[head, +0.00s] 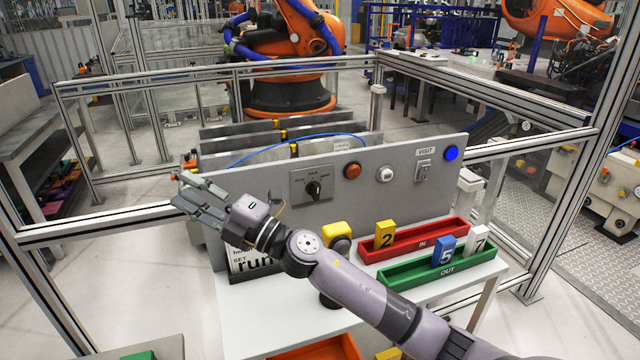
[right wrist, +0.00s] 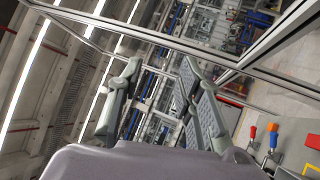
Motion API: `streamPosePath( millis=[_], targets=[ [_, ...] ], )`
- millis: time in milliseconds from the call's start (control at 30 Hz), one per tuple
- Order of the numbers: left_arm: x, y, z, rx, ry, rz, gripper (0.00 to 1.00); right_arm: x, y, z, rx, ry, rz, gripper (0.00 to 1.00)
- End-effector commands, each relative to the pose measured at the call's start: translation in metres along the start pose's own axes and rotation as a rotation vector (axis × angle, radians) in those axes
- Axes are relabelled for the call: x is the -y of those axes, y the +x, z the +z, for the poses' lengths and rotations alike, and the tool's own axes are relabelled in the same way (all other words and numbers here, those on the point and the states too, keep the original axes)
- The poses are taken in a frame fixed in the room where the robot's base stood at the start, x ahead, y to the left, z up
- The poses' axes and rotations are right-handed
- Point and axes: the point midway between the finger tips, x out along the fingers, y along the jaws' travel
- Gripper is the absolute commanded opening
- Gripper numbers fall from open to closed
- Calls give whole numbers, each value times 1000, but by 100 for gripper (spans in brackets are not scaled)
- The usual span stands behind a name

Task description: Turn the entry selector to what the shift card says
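The entry selector (head: 314,188) is a black knob on a grey plate on the upright panel (head: 450,190). The small labels around it are too small to read. A white card (head: 250,262) stands at the left front of the panel. It shows "SET" and a large "run", and my right arm covers part of it. My right gripper (head: 182,190) is open and empty, left of the selector and apart from it, near the panel's left edge. Its two spread fingers also show in the right wrist view (right wrist: 160,70). My left gripper is not in view.
A red IN tray (head: 450,232) and a green OUT tray (head: 410,274) hold numbered blocks. A yellow-topped object (head: 337,231) stands near my arm.

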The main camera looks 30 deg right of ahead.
Motion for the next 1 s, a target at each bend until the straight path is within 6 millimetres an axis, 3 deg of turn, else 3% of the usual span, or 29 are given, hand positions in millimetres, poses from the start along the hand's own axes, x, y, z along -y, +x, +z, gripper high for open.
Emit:
streamPosePath(
  millis=[33, 133, 267, 433, 500, 633, 800, 900, 1000],
  targets=[
    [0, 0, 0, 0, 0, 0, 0, -7, 12, -1, -96, -112, -38, 33],
    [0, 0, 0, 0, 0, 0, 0, -4, 23, 0, -276, -312, -167, 33],
    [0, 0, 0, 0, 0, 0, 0, 3, 16, 33, -441, -542, -407, 33],
    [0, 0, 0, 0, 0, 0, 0, -13, -29, 121, -515, -743, -823, 33],
    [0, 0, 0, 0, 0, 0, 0, -33, -59, 161, -500, -778, -1005, 33],
    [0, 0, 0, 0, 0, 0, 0, -78, -118, 217, -430, -768, -1291, 33],
    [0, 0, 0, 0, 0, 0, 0, -121, -171, 248, -350, -702, -1497, 33],
    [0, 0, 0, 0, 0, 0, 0, -127, -183, 253, -335, -682, -1540, 33],
    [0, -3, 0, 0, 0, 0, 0, -121, -184, 255, -335, -677, -1549, 33]
  ],
)
